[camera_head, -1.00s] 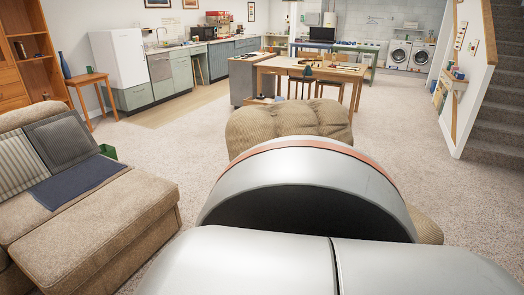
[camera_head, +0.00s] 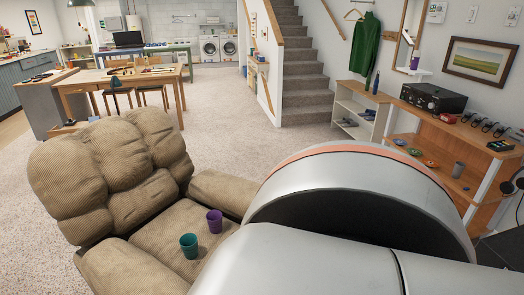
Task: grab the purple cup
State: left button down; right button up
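A purple cup (camera_head: 215,221) stands upright on the seat of a brown cushioned armchair (camera_head: 165,238), near its right armrest. A teal cup (camera_head: 189,246) stands just in front of it and to its left, also on the seat. The two cups look close together, with a small gap. Neither of my grippers shows in the head view. My own white and grey body covers the lower right of the picture and hides the front right part of the armchair.
A wooden table (camera_head: 101,80) with small items stands behind the armchair. A wooden shelf unit (camera_head: 465,150) holding a black device (camera_head: 433,98) lines the right wall. Stairs (camera_head: 305,75) rise at the back. Carpet (camera_head: 245,140) is clear between armchair and stairs.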

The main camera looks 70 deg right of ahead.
aim_at(214, 217)
jog(key=z, duration=1.8)
jog(key=l, duration=0.75)
jog(key=l+u, duration=0.35)
jog(key=l, duration=0.6)
jog(key=l+u, duration=0.2)
jog(key=l, duration=0.3)
jog(key=i+l+u, duration=0.2)
jog(key=l, duration=0.3)
jog(key=i+l+u, duration=0.15)
jog(key=l+u, duration=0.25)
jog(key=l, duration=0.5)
jog(key=l+u, duration=0.35)
jog(key=l, duration=0.6)
jog(key=i+l+u, duration=0.15)
jog(key=l, duration=0.3)
jog(key=i+l+u, duration=0.2)
jog(key=l, duration=0.3)
jog(key=k, duration=0.1)
